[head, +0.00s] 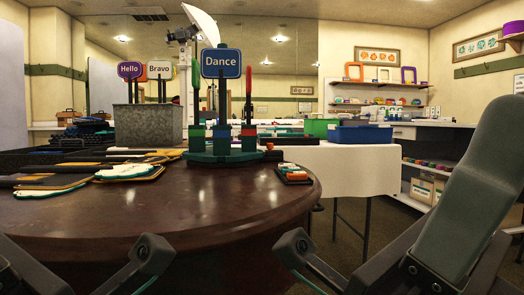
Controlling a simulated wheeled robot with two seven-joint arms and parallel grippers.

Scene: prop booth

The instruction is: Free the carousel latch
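The carousel (222,157) is a green, tiered stand on the round wooden table (240,207), close to its far edge. Upright posts with green, blue and red blocks rise from it, and a blue "Dance" sign (221,63) stands on top. A small dark part with a reddish knob (270,147) sits at the right side of its base; I cannot tell whether this is the latch. Dark links of my two arms show along the bottom edge, well short of the carousel. I make out no gripper fingers on either arm.
A metal bin (148,125) holding "Hello" (131,70) and "Bravo" (160,70) signs stands left of the carousel. Flat paddle-like props (128,172) cover the table's left side. A small tray of coloured pieces (293,174) lies to the right. The table's front middle is clear.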

